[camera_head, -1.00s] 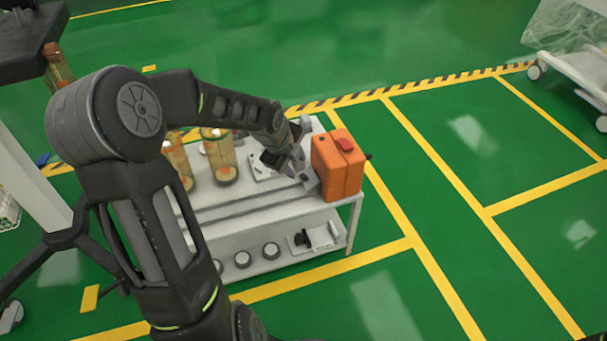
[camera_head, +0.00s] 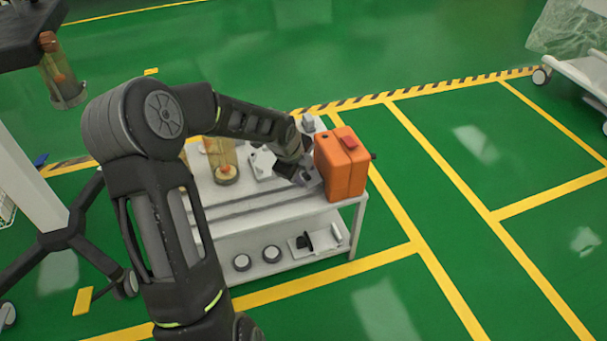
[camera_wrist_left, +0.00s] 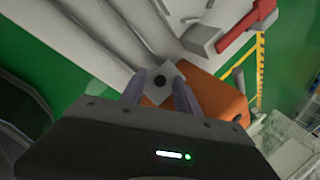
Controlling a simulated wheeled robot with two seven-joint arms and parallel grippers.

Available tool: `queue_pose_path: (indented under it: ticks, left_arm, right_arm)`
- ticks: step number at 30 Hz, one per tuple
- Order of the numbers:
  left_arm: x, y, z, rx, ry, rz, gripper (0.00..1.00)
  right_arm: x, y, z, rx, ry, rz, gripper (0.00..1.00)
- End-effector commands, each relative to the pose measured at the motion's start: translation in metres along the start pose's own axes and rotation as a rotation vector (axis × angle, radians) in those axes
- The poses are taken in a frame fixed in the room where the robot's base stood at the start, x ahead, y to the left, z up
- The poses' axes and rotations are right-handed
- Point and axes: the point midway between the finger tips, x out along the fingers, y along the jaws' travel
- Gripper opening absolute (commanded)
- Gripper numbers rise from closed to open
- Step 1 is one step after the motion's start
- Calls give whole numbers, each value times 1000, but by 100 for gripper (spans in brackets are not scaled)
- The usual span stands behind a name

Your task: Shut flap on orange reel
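The orange reel (camera_head: 338,166) is a boxy orange case at the right end of the white cart, with a red patch on top. In the left wrist view its orange body (camera_wrist_left: 218,98) lies just beyond the fingers. A grey flap-like plate with a dark round spot (camera_wrist_left: 164,79) shows between the fingertips, at the reel's edge. My left gripper (camera_head: 309,178) is at the left side of the reel. In the left wrist view its two fingers (camera_wrist_left: 160,88) are apart; I cannot tell whether they touch the plate. My right gripper is out of view.
The white cart (camera_head: 270,208) also carries amber-clear canisters (camera_head: 222,162) left of the reel. A wheeled stand (camera_head: 75,225) is at the left. Green floor right of the cart is clear.

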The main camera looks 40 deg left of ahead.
Motion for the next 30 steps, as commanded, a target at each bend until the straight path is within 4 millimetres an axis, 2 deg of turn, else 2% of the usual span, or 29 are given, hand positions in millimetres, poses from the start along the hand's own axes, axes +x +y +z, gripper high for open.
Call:
queue_pose_path:
  ticks: [2, 16, 30]
  left_arm:
    - [0, 0, 0, 0, 0, 0, 38]
    - [0, 0, 0, 0, 0, 0, 0]
    - [-1, 0, 0, -2, 3, -2, 0]
  right_arm:
    - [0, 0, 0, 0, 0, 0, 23]
    - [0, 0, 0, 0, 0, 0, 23]
    - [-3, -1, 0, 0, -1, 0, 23]
